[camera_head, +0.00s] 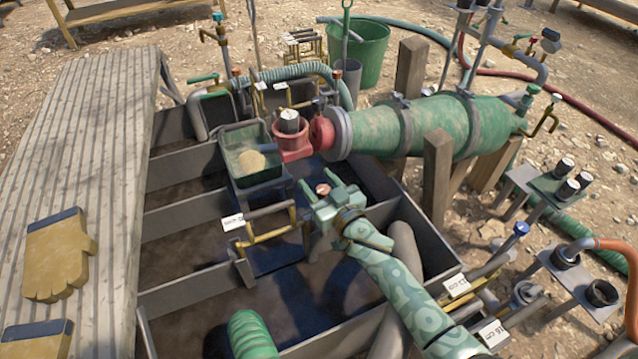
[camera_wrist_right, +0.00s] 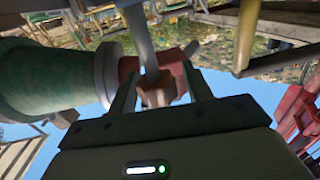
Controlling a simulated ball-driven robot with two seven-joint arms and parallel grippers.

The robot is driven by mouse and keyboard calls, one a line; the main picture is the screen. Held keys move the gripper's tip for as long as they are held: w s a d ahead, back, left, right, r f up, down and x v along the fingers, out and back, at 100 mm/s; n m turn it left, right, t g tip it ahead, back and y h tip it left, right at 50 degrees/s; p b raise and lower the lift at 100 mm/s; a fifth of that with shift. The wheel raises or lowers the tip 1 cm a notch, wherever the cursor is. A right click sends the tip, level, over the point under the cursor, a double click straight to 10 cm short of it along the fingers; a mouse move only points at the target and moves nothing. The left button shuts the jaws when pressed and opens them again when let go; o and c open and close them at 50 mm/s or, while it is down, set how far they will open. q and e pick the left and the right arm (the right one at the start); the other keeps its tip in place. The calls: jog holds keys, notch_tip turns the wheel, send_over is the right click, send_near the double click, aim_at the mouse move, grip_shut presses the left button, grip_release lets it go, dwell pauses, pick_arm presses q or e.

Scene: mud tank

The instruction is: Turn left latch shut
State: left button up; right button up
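My right gripper (camera_head: 318,188) hangs over the middle of the tank, above and right of a yellow handle frame (camera_head: 270,235) and in front of the red valve body (camera_head: 293,140). In the right wrist view its two fingers (camera_wrist_right: 158,78) stand apart, so it is open. A reddish-brown block (camera_wrist_right: 160,93) shows between them; I cannot tell whether it is touched. A small reddish top (camera_head: 322,189) also shows by the fingertips in the head view. A green cylinder (camera_head: 430,130) with two grey straps lies at the back. No part is clearly recognisable as the left latch. My left gripper is not in view.
The tank's grey dividers (camera_head: 190,212) part several dark bays. A ribbed green hose (camera_head: 250,335) stands at the front. A plank walkway (camera_head: 95,140) with yellow gloves (camera_head: 60,258) runs along the left. Wooden posts (camera_head: 437,175) and pipes crowd the right.

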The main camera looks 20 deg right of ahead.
jog(key=c, duration=0.7)
jog(key=shift+d+m+h+b, duration=0.15)
jog(key=shift+m+h+b, duration=0.15)
jog(key=shift+m+h, duration=0.7)
jog(key=shift+c, duration=0.2)
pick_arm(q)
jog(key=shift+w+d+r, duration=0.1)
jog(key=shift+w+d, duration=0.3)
pick_arm(e)
jog(key=o, duration=1)
